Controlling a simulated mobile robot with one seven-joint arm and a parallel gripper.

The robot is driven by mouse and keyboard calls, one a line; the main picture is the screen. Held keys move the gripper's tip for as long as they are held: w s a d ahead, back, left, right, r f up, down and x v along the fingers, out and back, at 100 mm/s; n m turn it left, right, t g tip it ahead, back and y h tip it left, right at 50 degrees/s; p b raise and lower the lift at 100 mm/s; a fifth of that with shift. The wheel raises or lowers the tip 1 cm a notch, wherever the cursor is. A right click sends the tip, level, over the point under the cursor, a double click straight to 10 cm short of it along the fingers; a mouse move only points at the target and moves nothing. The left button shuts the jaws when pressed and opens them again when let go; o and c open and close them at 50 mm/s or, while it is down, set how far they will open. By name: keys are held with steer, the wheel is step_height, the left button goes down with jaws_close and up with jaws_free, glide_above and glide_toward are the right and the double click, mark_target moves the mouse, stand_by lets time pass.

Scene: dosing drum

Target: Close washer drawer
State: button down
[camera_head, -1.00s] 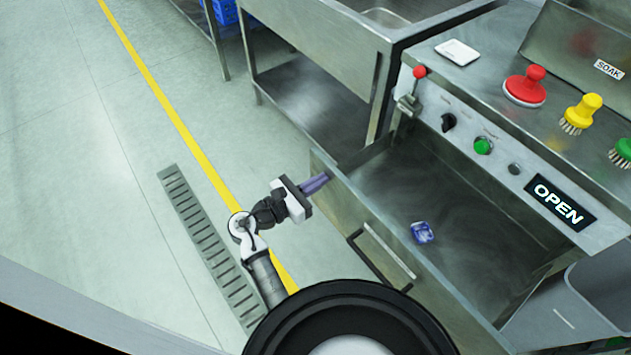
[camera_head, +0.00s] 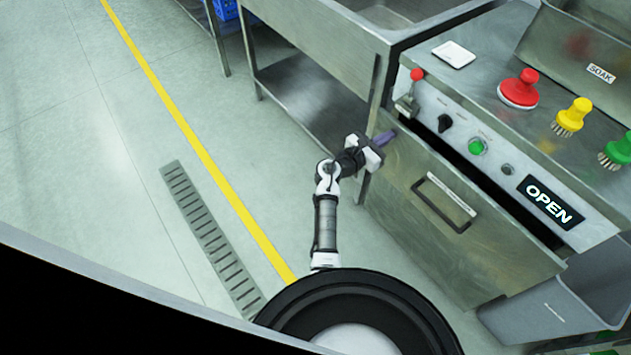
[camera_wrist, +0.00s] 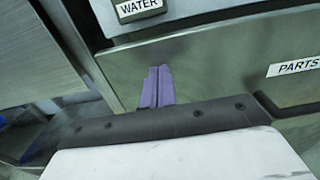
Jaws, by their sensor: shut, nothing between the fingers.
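The washer drawer (camera_head: 495,258) is almost pushed in; a narrow dark gap shows between its front's top edge and the control panel. Its bar handle (camera_head: 446,203) is on the front. My gripper (camera_head: 386,137) is shut and empty, its purple fingertips at the upper left corner of the drawer front. In the wrist view the fingers (camera_wrist: 156,72) are together, pointing at the steel drawer front (camera_wrist: 215,68), which bears a PARTS label (camera_wrist: 298,66). Whether they touch it I cannot tell. The drawer's inside is hidden. The display (camera_head: 551,202) reads OPEN.
A red-knobbed lever (camera_head: 409,94) rises just above my gripper. A steel sink bench (camera_head: 325,50) stands to the left. Red (camera_head: 520,90), yellow (camera_head: 573,117) and green brushes sit on the machine top. A grey bin (camera_head: 560,305) is at lower right. Floor on the left is clear.

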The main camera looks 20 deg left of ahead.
steer(key=b+x, duration=0.1)
steer(key=x, duration=0.5)
steer(key=shift+r, duration=0.3)
